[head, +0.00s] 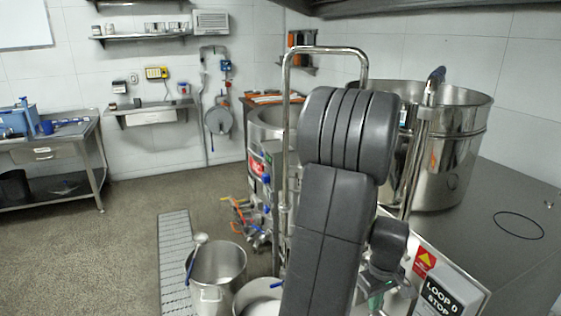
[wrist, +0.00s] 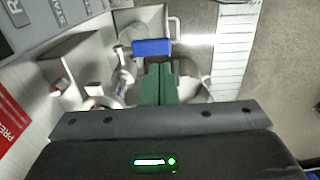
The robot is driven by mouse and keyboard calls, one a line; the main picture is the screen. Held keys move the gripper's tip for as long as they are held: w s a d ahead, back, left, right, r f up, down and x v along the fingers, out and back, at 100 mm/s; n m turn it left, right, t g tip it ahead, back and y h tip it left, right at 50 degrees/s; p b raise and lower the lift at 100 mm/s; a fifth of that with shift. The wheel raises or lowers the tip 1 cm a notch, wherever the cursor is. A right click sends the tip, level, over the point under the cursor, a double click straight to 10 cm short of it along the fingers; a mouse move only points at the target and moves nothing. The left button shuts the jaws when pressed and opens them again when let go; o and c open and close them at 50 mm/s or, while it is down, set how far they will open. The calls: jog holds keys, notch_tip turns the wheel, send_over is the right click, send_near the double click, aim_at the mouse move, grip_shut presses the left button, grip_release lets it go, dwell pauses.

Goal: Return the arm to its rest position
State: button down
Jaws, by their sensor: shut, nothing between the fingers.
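My arm stands folded in front of the steel machine, right of the middle in the head view. My gripper (wrist: 160,70) shows in the wrist view as two green fingers pressed together with nothing between them. In the head view its end is low, beside the panel with the "LOOP" and "STOP" label, and mostly hidden by my arm. A blue handle-like part (wrist: 152,47) lies just beyond the fingertips in the wrist view. I cannot tell how far it is from them.
A large steel pot (head: 455,150) stands on the dark counter (head: 510,205) at right. A steel vessel (head: 268,125) with a bent pipe is behind my arm. A bucket (head: 217,275) with a ladle stands on the floor. Open floor (head: 110,250) lies at left, before a steel table (head: 50,150).

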jog(key=shift+r, duration=1.15)
